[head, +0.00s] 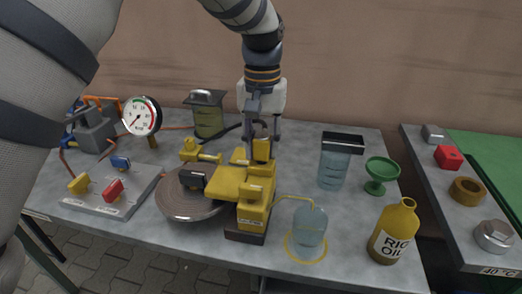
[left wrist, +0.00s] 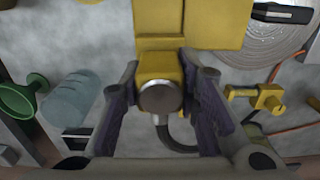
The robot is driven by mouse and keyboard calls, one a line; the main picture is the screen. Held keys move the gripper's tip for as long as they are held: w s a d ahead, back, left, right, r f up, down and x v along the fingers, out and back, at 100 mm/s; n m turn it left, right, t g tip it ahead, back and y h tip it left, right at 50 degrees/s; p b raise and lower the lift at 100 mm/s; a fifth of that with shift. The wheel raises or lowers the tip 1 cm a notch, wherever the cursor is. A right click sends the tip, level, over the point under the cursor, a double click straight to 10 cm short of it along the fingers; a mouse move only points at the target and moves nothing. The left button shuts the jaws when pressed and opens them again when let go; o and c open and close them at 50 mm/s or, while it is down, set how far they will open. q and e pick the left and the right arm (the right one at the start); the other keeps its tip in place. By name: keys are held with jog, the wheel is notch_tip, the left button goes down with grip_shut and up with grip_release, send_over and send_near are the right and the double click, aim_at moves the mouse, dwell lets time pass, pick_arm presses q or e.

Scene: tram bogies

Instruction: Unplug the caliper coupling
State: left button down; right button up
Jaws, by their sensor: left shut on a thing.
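The yellow brake caliper (head: 240,190) stands over the rim of a brown disc (head: 178,205) at the middle of the table. The coupling (head: 262,150) is a small yellow block at its back. In the left wrist view the coupling (left wrist: 158,92) has a round grey end face, and a dark hose (left wrist: 172,138) leads from it. My left gripper (head: 262,128) reaches down from above and is shut on the coupling, with a finger on each side. The coupling looks against the caliper; whether they are joined I cannot tell. My right gripper is not in view.
A pressure gauge (head: 141,116) and a grey switch board (head: 110,190) stand left. A clear bottle (head: 310,225) with a yellow tube stands in front.

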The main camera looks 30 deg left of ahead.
aim_at(262, 136)
pick_arm(q)
jog(key=shift+r+p, duration=0.3)
jog(key=shift+r, duration=2.15)
